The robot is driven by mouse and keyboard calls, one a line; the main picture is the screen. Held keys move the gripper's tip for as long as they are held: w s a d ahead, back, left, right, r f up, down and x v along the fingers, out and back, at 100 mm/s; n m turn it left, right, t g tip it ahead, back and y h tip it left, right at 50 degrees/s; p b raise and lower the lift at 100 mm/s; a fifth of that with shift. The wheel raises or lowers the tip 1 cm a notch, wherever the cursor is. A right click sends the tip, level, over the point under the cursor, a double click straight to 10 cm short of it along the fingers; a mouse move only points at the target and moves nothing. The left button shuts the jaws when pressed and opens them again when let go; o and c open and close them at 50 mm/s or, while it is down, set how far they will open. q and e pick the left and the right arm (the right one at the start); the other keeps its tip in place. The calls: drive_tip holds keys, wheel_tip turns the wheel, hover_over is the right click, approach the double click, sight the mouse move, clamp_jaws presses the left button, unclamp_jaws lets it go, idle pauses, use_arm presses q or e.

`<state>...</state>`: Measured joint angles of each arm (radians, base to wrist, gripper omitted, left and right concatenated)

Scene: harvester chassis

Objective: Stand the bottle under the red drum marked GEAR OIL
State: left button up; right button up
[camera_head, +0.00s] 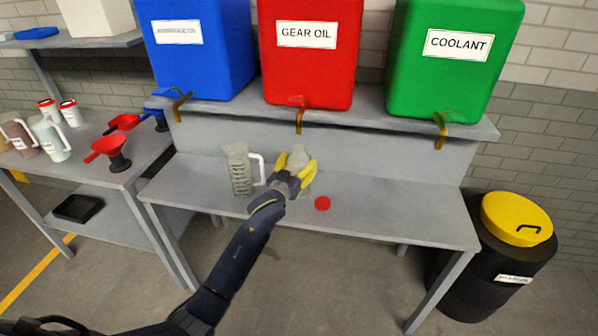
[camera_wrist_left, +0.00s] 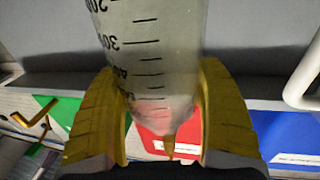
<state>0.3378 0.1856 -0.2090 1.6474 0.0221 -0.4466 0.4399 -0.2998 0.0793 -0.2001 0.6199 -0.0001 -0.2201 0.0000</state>
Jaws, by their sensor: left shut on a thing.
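The red drum marked GEAR OIL (camera_head: 308,65) stands on the raised shelf, with its brass tap (camera_head: 299,122) hanging over the shelf's front edge. A translucent bottle (camera_head: 299,157) is on or just above the bench, below that tap and partly hidden by my gripper. My left gripper (camera_head: 292,172) is shut around it. In the left wrist view the bottle (camera_wrist_left: 155,45) has black graduation marks and sits between the yellow fingers (camera_wrist_left: 160,115). Whether its base touches the bench is hidden. My right gripper is in neither view.
A clear jug with a white handle (camera_head: 240,170) stands just left of the bottle. A red cap (camera_head: 322,203) lies on the bench. Blue (camera_head: 195,70) and green COOLANT (camera_head: 453,75) drums flank the red one. The bench's right side (camera_head: 410,205) is free.

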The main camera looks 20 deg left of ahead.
use_arm(q)
wheel_tip(320, 180, down, 2)
drive_tip(key=shift+f, duration=0.2)
drive_tip(key=shift+w+f, duration=0.2)
drive_tip(key=shift+f, duration=0.45)
drive_tip(key=o, duration=1.3)
drive_tip(key=shift+c, duration=0.2)
